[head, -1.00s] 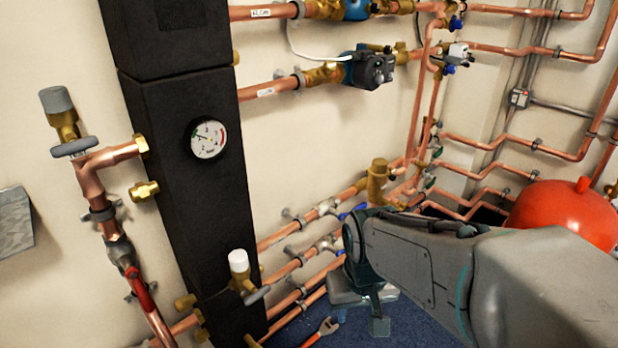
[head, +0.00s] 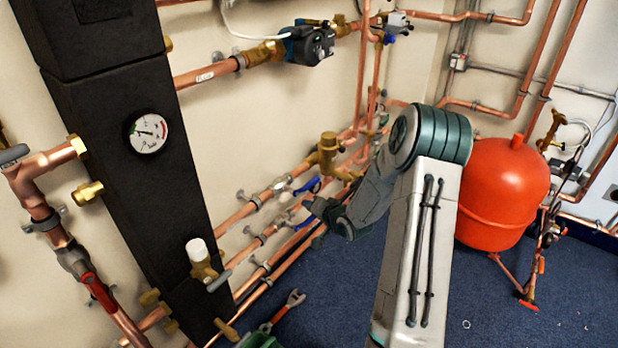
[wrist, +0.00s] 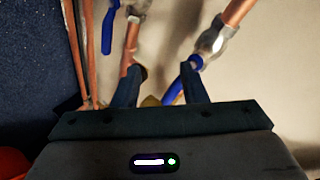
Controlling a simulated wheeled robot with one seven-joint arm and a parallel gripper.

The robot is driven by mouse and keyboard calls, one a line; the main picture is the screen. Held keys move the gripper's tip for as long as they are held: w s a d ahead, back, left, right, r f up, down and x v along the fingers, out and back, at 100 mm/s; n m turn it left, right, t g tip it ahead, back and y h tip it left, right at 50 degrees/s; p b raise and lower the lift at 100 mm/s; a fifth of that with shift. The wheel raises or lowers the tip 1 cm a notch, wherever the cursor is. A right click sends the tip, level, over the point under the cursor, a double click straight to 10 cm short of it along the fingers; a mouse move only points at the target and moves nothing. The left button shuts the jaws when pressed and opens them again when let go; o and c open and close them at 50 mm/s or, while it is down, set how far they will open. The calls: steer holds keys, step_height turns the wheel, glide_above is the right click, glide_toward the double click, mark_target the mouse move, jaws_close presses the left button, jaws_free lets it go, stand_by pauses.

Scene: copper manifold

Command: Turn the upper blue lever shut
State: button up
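Two blue levers sit on valves of the copper pipes along the wall. The upper blue lever (head: 308,186) slants up to the right from its silver valve in the head view. The lower blue lever (head: 303,224) is just below it. My gripper (head: 318,208) is close to both levers. In the wrist view my gripper (wrist: 162,76) is open, its two dark fingers apart. One blue lever (wrist: 194,63) reaches down to the right finger and is partly hidden by it; I cannot tell if they touch. The other blue lever (wrist: 108,30) hangs left of the fingers.
A black column (head: 130,180) with a gauge (head: 148,133) stands at left. A red tank (head: 503,190) stands right of my arm. A wrench (head: 287,305) lies low by the column.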

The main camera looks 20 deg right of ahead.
mark_target(311, 181)
steer(key=d+f+m+t+y, duration=0.1)
steer(key=d+m+t, duration=0.5)
steer(key=m+t, duration=0.15)
steer(key=shift+m, duration=0.25)
steer(key=x, duration=0.4)
steer(key=b+x, duration=0.1)
steer(key=x, duration=0.8)
steer(key=shift+w+a+b, duration=0.1)
steer(key=shift+a+b, duration=0.2)
steer(key=shift+a, duration=0.05)
steer(key=shift+c, duration=0.3)
jaws_close()
